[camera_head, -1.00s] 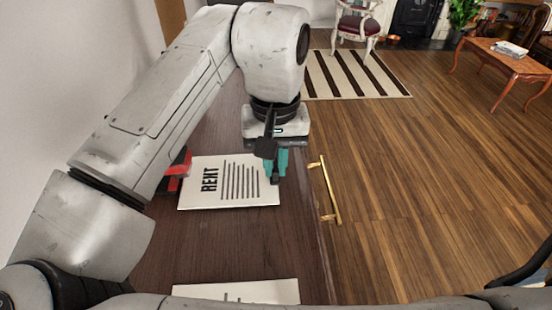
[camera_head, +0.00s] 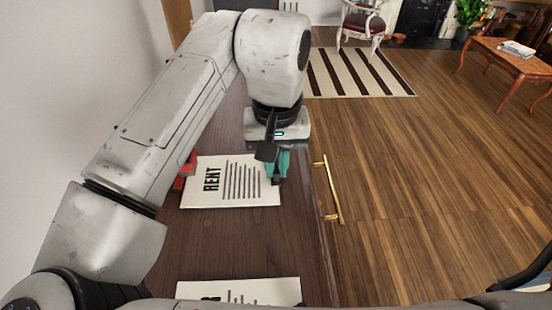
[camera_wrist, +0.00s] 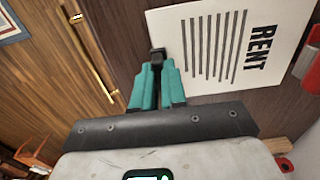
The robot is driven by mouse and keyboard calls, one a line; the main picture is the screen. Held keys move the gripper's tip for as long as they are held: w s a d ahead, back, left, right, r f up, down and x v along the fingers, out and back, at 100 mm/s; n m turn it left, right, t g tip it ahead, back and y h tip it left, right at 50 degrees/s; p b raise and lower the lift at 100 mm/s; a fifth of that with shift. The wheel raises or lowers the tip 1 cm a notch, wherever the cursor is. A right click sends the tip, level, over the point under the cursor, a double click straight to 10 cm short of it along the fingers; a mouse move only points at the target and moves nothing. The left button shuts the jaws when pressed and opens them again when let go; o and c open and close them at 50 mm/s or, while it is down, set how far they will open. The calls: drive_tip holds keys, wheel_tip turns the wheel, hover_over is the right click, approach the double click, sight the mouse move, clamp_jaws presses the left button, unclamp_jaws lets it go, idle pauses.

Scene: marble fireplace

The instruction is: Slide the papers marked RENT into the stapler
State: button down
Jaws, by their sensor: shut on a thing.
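The white papers marked RENT (camera_head: 231,182) lie on the dark wooden top, and also show in the wrist view (camera_wrist: 226,47). My gripper (camera_head: 277,176) has teal fingers and is shut on the papers' edge opposite the RENT lettering; in the wrist view its fingertips (camera_wrist: 157,62) meet at that edge. The red stapler (camera_head: 186,172) is at the papers' left edge in the head view, partly hidden by my arm. In the wrist view part of the stapler (camera_wrist: 308,62) shows at the right, beside the RENT end. Whether the papers are inside its jaws I cannot tell.
Another printed paper stack (camera_head: 240,292) lies at the near end of the dark wooden top (camera_head: 245,240). A brass handle (camera_head: 328,190) is along its right side. The wooden floor (camera_head: 420,190) to the right is open. A wall stands at the left.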

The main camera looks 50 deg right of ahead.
drive_tip(key=c, duration=1.1)
unclamp_jaws()
wheel_tip(320, 180, up, 8)
drive_tip(key=p, duration=0.7)
drive_tip(key=shift+p, duration=0.35)
drive_tip(key=shift+s+f, duration=0.1)
